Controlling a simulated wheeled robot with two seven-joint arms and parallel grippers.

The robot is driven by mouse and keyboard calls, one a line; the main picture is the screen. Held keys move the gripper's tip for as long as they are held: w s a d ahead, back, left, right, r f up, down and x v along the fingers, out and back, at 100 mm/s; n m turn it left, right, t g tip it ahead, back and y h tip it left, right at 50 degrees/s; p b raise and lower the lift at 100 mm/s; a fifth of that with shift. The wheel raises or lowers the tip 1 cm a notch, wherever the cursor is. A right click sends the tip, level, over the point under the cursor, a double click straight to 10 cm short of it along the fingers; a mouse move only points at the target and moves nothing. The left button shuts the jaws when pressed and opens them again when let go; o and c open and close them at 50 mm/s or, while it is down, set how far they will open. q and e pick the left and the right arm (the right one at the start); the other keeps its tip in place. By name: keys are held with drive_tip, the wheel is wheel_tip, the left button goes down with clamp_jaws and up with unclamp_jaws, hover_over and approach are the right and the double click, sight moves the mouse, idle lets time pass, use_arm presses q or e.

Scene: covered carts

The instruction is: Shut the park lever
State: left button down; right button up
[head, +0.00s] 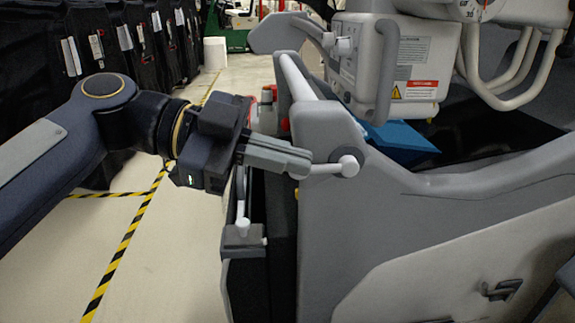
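A short pale lever with a round white knob (349,166) sticks out at the upper corner of the grey cart body (370,215). I take it for the park lever, but no label shows. My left gripper (308,166) reaches in from the left, its grey fingers close together. Its fingertips are at the near end of the lever's rod, left of the knob. They overlap the rod in the picture, so I cannot tell whether they touch it or only pass in front. My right gripper is not in view.
Another white-knobbed lever (243,228) stands lower on the cart's left side. A white rail (298,78) and a labelled grey box (415,65) are above and behind the lever. Black covered carts (60,60) line the left. Floor with yellow-black tape (125,245) is clear.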

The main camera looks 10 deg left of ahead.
use_arm(q)
drive_tip(key=shift+f, duration=0.2)
idle(0.3)
drive_tip(key=r, duration=0.1)
drive_tip(key=d+r+p, duration=0.1)
drive_tip(key=s+r+p, duration=0.1)
drive_tip(key=shift+d+r, duration=0.2)
drive_tip(key=shift+d, duration=0.05)
drive_tip(key=s+a+p, duration=0.1)
drive_tip(key=s+a, duration=0.1)
drive_tip(key=a, duration=0.7)
drive_tip(key=shift+a+r, duration=0.35)
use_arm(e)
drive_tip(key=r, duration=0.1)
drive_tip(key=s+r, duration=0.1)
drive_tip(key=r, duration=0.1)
